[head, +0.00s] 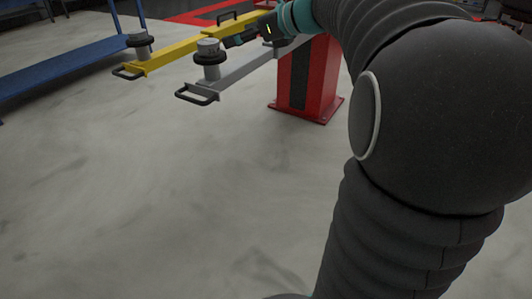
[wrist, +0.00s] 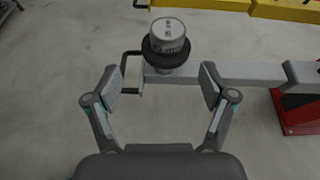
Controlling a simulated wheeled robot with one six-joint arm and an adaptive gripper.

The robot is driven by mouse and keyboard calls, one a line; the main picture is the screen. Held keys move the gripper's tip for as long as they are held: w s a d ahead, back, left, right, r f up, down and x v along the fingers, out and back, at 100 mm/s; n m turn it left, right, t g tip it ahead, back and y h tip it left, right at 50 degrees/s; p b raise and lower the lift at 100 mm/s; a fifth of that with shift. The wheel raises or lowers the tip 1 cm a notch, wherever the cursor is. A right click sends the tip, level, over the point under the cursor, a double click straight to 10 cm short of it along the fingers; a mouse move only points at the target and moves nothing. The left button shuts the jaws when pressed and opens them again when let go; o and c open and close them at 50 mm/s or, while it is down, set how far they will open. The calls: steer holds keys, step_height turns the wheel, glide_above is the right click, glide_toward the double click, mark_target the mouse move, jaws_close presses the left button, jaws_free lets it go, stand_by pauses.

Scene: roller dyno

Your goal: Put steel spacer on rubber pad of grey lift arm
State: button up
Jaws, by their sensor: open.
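The steel spacer (head: 208,46), a short grey cylinder, stands upright on the black round rubber pad (head: 211,58) near the handle end of the grey lift arm (head: 245,68). In the wrist view the spacer (wrist: 167,30) shows dark marks on its top and side, and the pad (wrist: 160,57) shows as a black rim around its foot. My gripper (wrist: 160,82) is open, with nothing between its fingers. The spacer and pad lie ahead of the fingertips, apart from them. In the head view my gripper (head: 231,41) is just right of the spacer, small and dark.
A yellow lift arm (head: 170,56) with its own pad (head: 140,40) runs behind the grey one. A red post (head: 305,80) stands at the right. A blue bench (head: 60,65) is at the left. The concrete floor in front is clear.

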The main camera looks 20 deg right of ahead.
steer(key=s+a+f+n+g+h, duration=0.1)
steer(key=s+a+f+n+g, duration=0.1)
steer(key=s+a+f+n, duration=0.35)
steer(key=s+a+f+n+g+h, duration=0.25)
steer(key=s+n, duration=0.35)
steer(key=s, duration=0.3)
steer(key=s+d+f+n+h, duration=0.2)
steer(key=s+f+n+h, duration=0.2)
steer(key=s+f+n, duration=0.8)
steer(key=s+n+g, duration=0.1)
steer(key=s+n, duration=0.3)
steer(key=shift+f, duration=0.4)
steer(key=shift+r+n+h, duration=0.1)
steer(key=shift+n+h, duration=0.15)
step_height(320, 180, up, 4)
steer(key=p, duration=0.3)
steer(key=shift+f+p, duration=0.25)
steer(key=shift+p, duration=0.1)
